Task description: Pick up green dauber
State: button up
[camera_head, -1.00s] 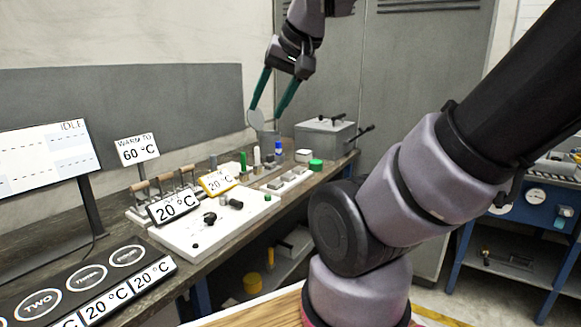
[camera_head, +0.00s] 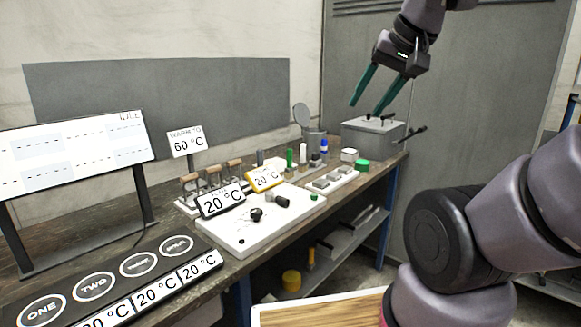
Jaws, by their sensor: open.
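A slim green upright cylinder (camera_head: 290,158), which looks like the green dauber, stands on the bench behind the white board, beside a white upright one (camera_head: 304,153) and a blue-topped one (camera_head: 324,147). My gripper (camera_head: 365,108) is open and empty, fingers pointing down. In the picture it is above and to the right of the green cylinder, in front of or over the grey box; its exact depth is hard to tell. A wide, low green round piece (camera_head: 362,166) sits near the bench's right front edge.
A grey lidded box (camera_head: 372,138) with a handle stands at the bench's right end. A round mirror-like disc (camera_head: 301,117) rises behind the cylinders. The white board (camera_head: 240,238), temperature signs (camera_head: 221,200) and a monitor (camera_head: 75,150) crowd the left.

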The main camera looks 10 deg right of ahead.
aim_at(289, 173)
jog(key=i+l+u, duration=0.15)
jog(key=i+l, duration=0.2)
jog(key=i+l+u, duration=0.35)
jog(key=i+l, duration=0.2)
jog(key=l, duration=0.25)
jog(key=i+l+u, duration=0.2)
jog(key=l, duration=0.25)
jog(key=i, duration=0.05)
